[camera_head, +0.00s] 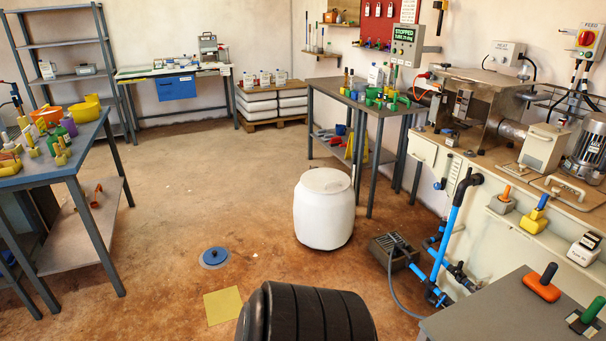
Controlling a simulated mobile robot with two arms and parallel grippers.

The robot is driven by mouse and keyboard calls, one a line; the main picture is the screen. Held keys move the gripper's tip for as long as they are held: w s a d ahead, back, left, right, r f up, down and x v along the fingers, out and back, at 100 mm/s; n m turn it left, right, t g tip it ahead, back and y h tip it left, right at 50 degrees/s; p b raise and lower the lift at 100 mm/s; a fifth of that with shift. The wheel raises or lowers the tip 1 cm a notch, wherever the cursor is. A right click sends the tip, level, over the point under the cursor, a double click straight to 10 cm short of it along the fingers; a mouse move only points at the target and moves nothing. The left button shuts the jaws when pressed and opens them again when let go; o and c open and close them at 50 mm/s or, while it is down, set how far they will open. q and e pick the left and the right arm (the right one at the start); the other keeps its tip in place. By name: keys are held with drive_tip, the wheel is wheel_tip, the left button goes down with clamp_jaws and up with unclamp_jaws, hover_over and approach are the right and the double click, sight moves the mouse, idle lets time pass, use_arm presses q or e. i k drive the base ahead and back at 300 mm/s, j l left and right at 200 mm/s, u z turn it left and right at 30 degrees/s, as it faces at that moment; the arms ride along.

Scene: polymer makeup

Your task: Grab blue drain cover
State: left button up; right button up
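The blue drain cover (214,257) is a round blue disc with a small dark knob in the middle. It lies on the brown floor in the lower middle left of the head view, seated on a pale grey ring. Nothing covers it. Neither my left gripper nor my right gripper shows in this view.
A yellow square (223,305) lies on the floor just in front of the cover. A white drum (324,211) stands to its right, and a black ribbed object (306,315) fills the bottom middle. A blue-topped table (50,164) stands at left. Floor behind the cover is clear.

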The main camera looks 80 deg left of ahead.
sight(216, 255)
drive_tip(key=u, duration=3.45)
drive_tip(key=i+z, duration=0.15)
drive_tip(key=i, duration=0.5)
drive_tip(key=i+j+z, duration=0.15)
drive_tip(key=i, duration=0.45)
